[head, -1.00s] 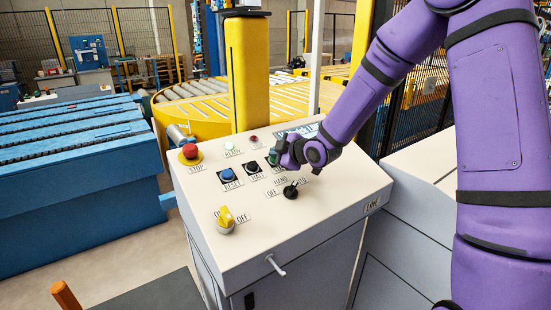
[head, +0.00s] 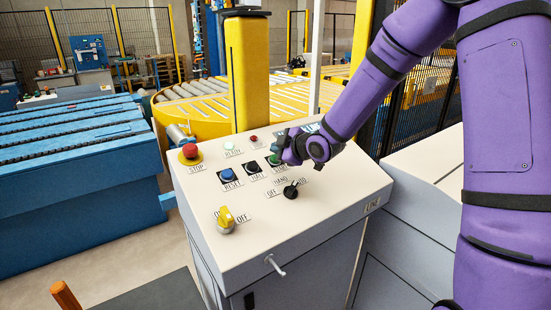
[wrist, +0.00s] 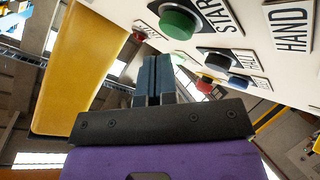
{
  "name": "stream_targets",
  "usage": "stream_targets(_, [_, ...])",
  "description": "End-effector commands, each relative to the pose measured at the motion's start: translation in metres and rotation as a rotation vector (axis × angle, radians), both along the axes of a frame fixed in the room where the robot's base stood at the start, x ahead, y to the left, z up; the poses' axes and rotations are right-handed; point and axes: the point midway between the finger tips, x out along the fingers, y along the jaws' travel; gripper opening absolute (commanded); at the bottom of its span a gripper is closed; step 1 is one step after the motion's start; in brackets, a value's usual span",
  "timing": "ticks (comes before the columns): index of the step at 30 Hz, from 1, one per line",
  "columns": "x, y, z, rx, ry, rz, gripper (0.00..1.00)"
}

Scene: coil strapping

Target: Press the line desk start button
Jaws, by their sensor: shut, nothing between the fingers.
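The line desk (head: 235,265) has a sloped pale top with labelled controls. The green START button (head: 273,160) is on the upper right part of the panel, partly beside my gripper; its label is partly covered. In the wrist view the green button (wrist: 178,23) stands out from the panel next to its START label. My gripper (wrist: 153,60) is shut and empty, its fingertips below and left of the button in that view, with a gap between them. In the head view my gripper (head: 281,138) is just above and right of the button.
A black HALT button (head: 252,167), blue RESET button (head: 227,174), red STOP mushroom (head: 190,151), black selector (head: 291,190) and yellow ON/OFF switch (head: 225,218) share the panel. A yellow post (head: 247,70) stands behind the desk. Blue conveyors (head: 75,200) are at left.

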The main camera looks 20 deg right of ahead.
Motion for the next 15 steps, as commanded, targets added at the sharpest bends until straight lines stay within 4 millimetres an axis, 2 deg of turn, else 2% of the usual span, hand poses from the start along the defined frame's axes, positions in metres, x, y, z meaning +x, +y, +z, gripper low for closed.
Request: stream_targets(15, [-0.014, -0.006, 0.040, 0.000, -0.003, -0.001, 0.00])
